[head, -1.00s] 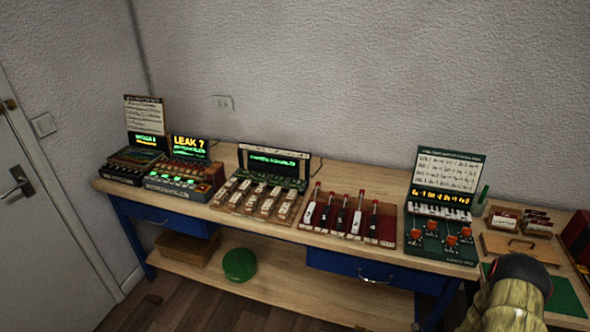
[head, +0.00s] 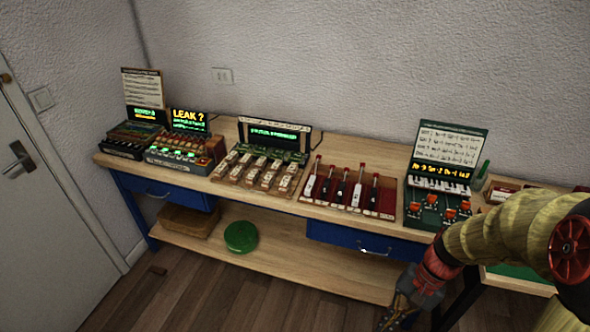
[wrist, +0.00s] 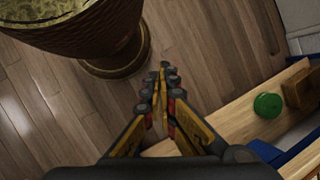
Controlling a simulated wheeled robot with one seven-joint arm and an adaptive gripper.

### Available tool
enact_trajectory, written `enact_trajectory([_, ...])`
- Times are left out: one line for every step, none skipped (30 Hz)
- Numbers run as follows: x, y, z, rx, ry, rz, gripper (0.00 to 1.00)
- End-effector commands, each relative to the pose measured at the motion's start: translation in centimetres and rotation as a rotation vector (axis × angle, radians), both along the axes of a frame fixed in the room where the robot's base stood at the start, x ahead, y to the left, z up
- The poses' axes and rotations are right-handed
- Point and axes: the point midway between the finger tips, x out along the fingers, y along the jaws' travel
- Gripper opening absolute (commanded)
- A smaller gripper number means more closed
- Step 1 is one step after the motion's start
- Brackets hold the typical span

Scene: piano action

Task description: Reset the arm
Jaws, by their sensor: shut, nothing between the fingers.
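My gripper (head: 398,314) hangs low in front of the right part of the workbench in the head view, with its fingers at the bottom edge of the picture. In the wrist view my gripper (wrist: 163,90) points down over the wooden floor, fingertips together and nothing between them. My arm (head: 500,236) comes in from the right edge and covers part of the bench's right end. The gripper is apart from everything on the workbench (head: 330,216).
The bench holds several lit devices, a rack of red-and-white levers (head: 345,192) and a keyboard box (head: 440,185). A green round object (head: 241,237) lies on the lower shelf (head: 300,270). A large drum-like object (wrist: 85,35) stands near the gripper.

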Motion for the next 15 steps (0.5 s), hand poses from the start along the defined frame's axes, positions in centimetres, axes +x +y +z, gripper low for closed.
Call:
enact_trajectory([-0.2,-0.2,1.4,-0.042,-0.053,0.063,0.00])
enact_trajectory([-0.3,-0.4,2.0,-0.066,-0.080,0.100,0.00])
enact_trajectory([-0.5,-0.6,2.9,-0.097,-0.114,0.147,0.00])
enact_trajectory([-0.6,-0.8,3.6,-0.121,-0.140,0.180,0.00])
enact_trajectory([-0.7,-0.9,4.3,-0.144,-0.166,0.212,0.00])
enact_trajectory([-0.8,-1.0,5.2,-0.175,-0.201,0.253,0.00])
enact_trajectory([-1.0,-1.1,5.9,-0.198,-0.225,0.281,0.00])
enact_trajectory([-1.1,-1.2,6.6,-0.220,-0.250,0.308,0.00])
enact_trajectory([-1.2,-1.2,7.5,-0.249,-0.283,0.341,0.00])
enact_trajectory([-1.3,-1.2,8.2,-0.271,-0.308,0.365,0.00])
enact_trajectory([-1.4,-1.2,9.0,-0.292,-0.333,0.386,0.00])
enact_trajectory([-1.6,-1.2,9.9,-0.319,-0.366,0.411,0.00])
enact_trajectory([-1.8,-1.1,10.6,-0.338,-0.390,0.430,0.00])
enact_trajectory([-1.9,-1.1,11.3,-0.356,-0.415,0.446,0.00])
enact_trajectory([-2.1,-0.9,12.3,-0.379,-0.448,0.468,0.00])
